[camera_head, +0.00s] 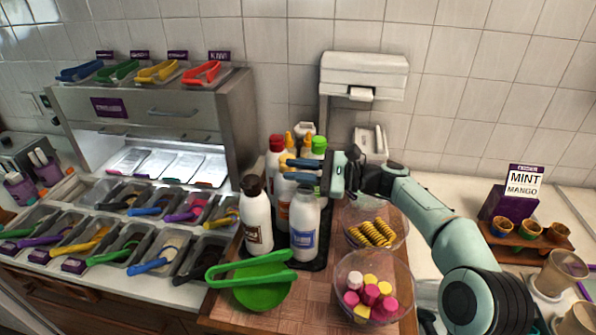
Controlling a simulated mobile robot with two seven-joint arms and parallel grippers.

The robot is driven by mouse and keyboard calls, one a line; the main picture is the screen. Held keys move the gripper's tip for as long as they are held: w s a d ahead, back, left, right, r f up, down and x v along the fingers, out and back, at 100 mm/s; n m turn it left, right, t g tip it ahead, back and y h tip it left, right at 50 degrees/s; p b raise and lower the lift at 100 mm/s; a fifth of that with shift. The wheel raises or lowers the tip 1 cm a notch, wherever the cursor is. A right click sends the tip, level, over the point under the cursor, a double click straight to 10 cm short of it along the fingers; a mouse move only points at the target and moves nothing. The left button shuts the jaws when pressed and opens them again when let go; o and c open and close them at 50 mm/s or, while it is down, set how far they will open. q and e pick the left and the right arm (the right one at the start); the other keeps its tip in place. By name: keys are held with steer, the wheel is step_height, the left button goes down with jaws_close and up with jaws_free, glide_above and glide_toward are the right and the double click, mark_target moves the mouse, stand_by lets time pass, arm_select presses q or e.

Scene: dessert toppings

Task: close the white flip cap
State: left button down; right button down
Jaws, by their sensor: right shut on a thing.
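A white bottle with a blue label (305,232) stands upright in the front of the bottle group. My right gripper (302,170) reaches in from the right, level with the top of this bottle. Its two fingers, one above the other, are shut on the white flip cap at the bottle's top. The fingers hide most of the cap, so I cannot tell whether the lid is up or down. My left gripper is not in view.
A black-capped bottle (257,215) stands close on the left. Red- and green-capped bottles (319,147) crowd behind. Topping trays (150,250) fill the left.

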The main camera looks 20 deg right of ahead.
steer(key=c, duration=1.1)
jaws_free()
steer(key=v, duration=1.3)
steer(key=shift+s+d+b, duration=0.15)
steer(key=shift+d+b, duration=0.05)
steer(key=shift+b, duration=0.15)
